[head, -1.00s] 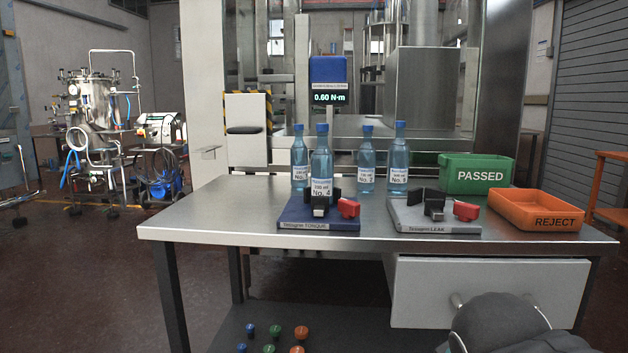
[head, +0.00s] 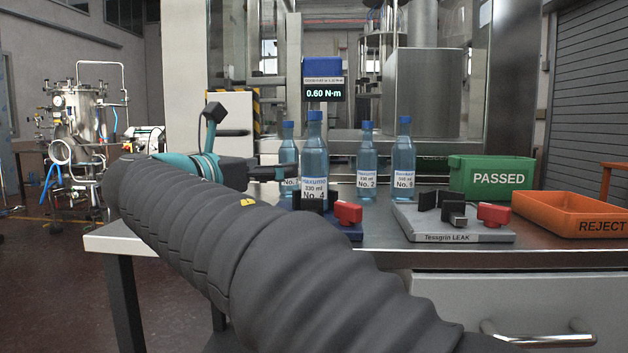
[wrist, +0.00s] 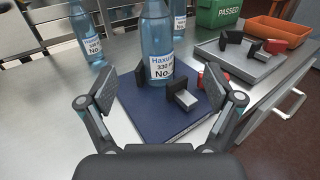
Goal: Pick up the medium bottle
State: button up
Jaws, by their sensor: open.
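Several blue capped bottles stand upright on the steel table. The No. 4 bottle (head: 315,158), labelled 330 ml, stands on the blue torque fixture (wrist: 140,125), between its black and red blocks. The No. 2 bottle (head: 366,160) and another bottle (head: 404,158) stand behind to its right. One more (head: 288,150) stands behind to its left, partly hidden by my gripper. I cannot tell for sure which is medium. My gripper (head: 268,172) is open and empty, left of the No. 4 bottle. In the wrist view, that bottle (wrist: 157,45) stands ahead, between the spread fingers (wrist: 162,92) and apart from them.
A grey leak fixture (head: 435,228) with black and red blocks sits to the right. A green PASSED bin (head: 490,160) and an orange REJECT tray (head: 545,222) stand farther right. A display (head: 323,92) reads 0.60 N·m. Bare table lies left in the wrist view (wrist: 45,110).

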aim_at(306, 160)
jog(key=x, duration=0.8)
jog(key=shift+b, duration=0.3)
jog(key=shift+w+a+x, duration=0.1)
jog(key=shift+a+x, duration=0.05)
jog(key=shift+x, duration=1.3)
jog(key=shift+w+a+x, duration=0.1)
jog(key=shift+a+x, duration=0.05)
jog(key=shift+x, duration=1.3)
jog(key=c, duration=1.4)
grip_shut()
jog(key=shift+r, duration=0.1)
